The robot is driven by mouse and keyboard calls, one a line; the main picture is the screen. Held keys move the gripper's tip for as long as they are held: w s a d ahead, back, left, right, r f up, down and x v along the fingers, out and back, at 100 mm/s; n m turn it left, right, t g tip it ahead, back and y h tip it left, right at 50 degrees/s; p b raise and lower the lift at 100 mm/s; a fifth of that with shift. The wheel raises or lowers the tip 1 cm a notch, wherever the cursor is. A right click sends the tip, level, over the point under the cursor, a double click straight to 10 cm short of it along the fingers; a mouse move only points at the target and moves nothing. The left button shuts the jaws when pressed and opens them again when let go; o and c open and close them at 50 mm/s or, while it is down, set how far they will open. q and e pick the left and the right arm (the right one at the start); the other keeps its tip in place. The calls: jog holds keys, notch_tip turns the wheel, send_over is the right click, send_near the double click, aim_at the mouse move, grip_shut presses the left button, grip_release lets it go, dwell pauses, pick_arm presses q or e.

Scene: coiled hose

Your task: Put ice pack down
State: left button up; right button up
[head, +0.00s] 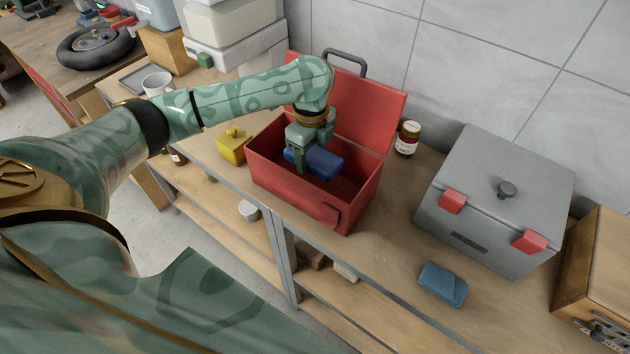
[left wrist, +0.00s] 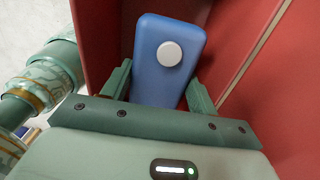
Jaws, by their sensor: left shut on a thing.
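A blue ice pack (head: 322,163) with a round white cap is held in my left gripper (head: 305,155). In the left wrist view the ice pack (left wrist: 168,62) sits between the two green fingers of my left gripper (left wrist: 160,85). The gripper points down into an open red box (head: 290,195) on the bench, with its lid (head: 365,105) tilted back. The ice pack is within the box's opening; whether it touches the floor of the box is hidden. My right gripper is not in view.
A yellow block-like container (head: 231,146) stands left of the red box. A jar (head: 407,139) stands behind it at right. A grey cooler (head: 495,200) with red latches and a blue pad-like item (head: 443,284) are to the right. Bare bench lies between.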

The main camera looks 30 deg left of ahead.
aim_at(311, 153)
pick_arm(q)
notch_tip(311, 153, down, 9)
jog(key=b, duration=0.3)
jog(key=shift+r, duration=0.3)
jog(key=o, duration=1.2)
jog(key=shift+c, duration=0.2)
notch_tip(311, 153, up, 12)
jog(key=p, duration=0.5)
jog(key=shift+s, duration=0.1)
